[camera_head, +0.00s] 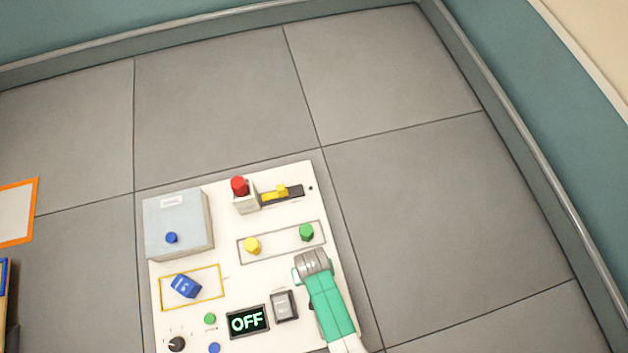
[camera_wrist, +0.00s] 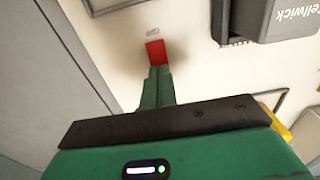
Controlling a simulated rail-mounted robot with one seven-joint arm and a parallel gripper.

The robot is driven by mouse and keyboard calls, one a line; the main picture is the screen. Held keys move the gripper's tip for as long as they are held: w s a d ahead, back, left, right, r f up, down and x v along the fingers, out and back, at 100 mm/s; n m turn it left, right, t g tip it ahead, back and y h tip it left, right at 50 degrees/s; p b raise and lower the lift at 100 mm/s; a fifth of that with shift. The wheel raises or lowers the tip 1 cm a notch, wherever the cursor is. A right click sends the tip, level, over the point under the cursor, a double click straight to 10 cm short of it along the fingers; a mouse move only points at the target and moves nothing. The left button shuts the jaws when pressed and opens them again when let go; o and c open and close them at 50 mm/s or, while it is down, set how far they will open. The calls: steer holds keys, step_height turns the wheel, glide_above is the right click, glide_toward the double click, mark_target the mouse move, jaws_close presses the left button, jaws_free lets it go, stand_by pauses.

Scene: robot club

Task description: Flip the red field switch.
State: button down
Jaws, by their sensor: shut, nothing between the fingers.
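The red switch (camera_wrist: 155,52) shows in the wrist view as a small red block on the white panel, just beyond my fingertips. My gripper (camera_wrist: 158,72) is shut and empty, its green fingers together and pointing at the switch. The tips overlap its lower edge in the picture; I cannot tell whether they touch it. In the head view my green arm lies over the right side of the panel (camera_head: 232,276), and the red switch cannot be made out there. A display (camera_head: 248,321) on the panel reads OFF.
The panel also bears a red button (camera_head: 239,185), a yellow slider (camera_head: 281,190), a grey box (camera_head: 180,220), yellow (camera_head: 252,245) and green (camera_head: 306,231) knobs, a blue part (camera_head: 185,286) and a grey rocker (camera_head: 284,305). Floor to the right is clear.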

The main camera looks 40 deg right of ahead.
steer(key=shift+f+b, duration=0.4)
steer(key=shift+f, duration=0.2)
steer(key=shift+r, duration=0.1)
step_height(320, 180, up, 7)
steer(key=p, duration=0.7)
stand_by(0.4)
